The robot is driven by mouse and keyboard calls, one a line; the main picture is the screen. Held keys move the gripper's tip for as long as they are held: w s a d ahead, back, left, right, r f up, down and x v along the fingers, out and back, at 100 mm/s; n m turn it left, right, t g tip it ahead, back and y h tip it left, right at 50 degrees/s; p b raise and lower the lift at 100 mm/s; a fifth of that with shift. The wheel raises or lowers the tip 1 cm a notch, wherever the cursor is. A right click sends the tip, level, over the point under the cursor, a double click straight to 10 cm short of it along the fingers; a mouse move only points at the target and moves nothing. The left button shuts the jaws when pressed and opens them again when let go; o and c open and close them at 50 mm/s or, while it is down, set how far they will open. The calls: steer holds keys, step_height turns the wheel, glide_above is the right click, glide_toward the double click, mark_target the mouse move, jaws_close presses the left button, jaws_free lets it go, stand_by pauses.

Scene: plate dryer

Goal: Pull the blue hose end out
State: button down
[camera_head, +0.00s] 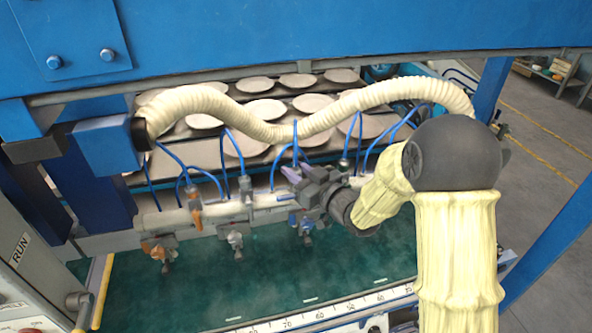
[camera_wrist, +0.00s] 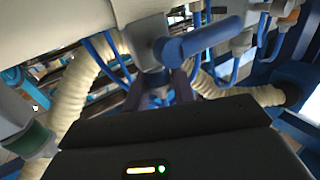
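Several thin blue hoses rise from fittings along a pale horizontal pipe (camera_head: 265,201) in the head view. One blue hose (camera_head: 296,142) stands just behind my gripper (camera_head: 287,184). The gripper is at the pipe, pointing left, with its two purple-grey fingertips apart. In the wrist view, a grey fitting (camera_wrist: 150,38) with a thick blue piece (camera_wrist: 205,38) sticking out to the right is close in front. My fingers (camera_wrist: 160,92) show below it, one on each side of its lower part. I cannot tell whether they touch it. Which hose end is meant is unclear.
A thick cream corrugated hose (camera_head: 210,101) runs above the pipe to my arm's right. Racks of pale plates (camera_head: 265,109) lie behind. Orange and silver valves (camera_head: 158,250) hang below the pipe over a green surface (camera_head: 290,270). A blue beam (camera_head: 300,25) spans the top.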

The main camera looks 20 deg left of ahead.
steer(key=shift+r, duration=1.3)
steer(key=c, duration=1.2)
jaws_free()
steer(key=shift+s+d+f, duration=0.1)
steer(key=shift+s+d, duration=0.15)
steer(key=shift+d, duration=0.2)
steer(key=b+v, duration=0.5)
steer(key=v, duration=1.1)
steer(key=shift+s+d, duration=0.1)
steer(key=shift+s, duration=0.1)
